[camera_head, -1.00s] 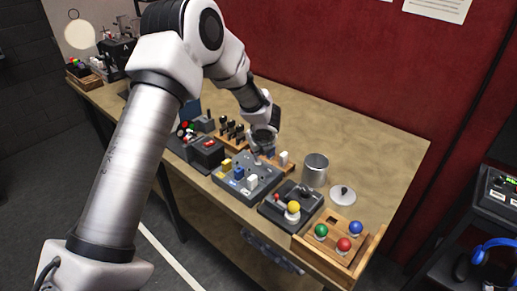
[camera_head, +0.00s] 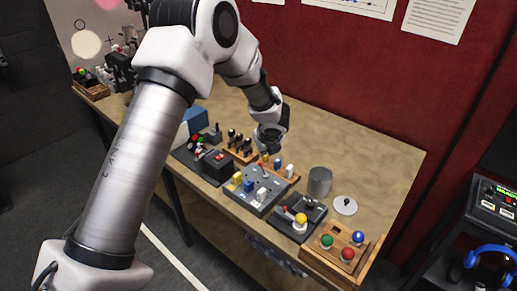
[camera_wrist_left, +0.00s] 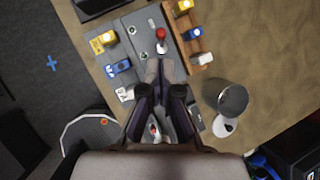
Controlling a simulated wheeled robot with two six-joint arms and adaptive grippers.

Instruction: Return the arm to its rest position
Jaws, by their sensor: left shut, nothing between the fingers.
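My left arm comes in from the left in the head view and bends down over the table. Its gripper (camera_head: 268,146) is above the table, just behind the grey switch panel (camera_head: 258,206), with its fingers shut and nothing held. In the left wrist view the shut gripper (camera_wrist_left: 160,68) points towards a red-topped lever (camera_wrist_left: 161,36) on the panel. I cannot tell the exact height of the fingers above it. My right gripper is in neither view.
A wooden rack with coloured blocks (camera_head: 290,171) stands behind the panel. A metal cup (camera_head: 319,182), its lid (camera_head: 345,205), a joystick box (camera_head: 296,217) and a wooden tray of coloured balls (camera_head: 368,254) lie to the right. The back right tabletop is clear.

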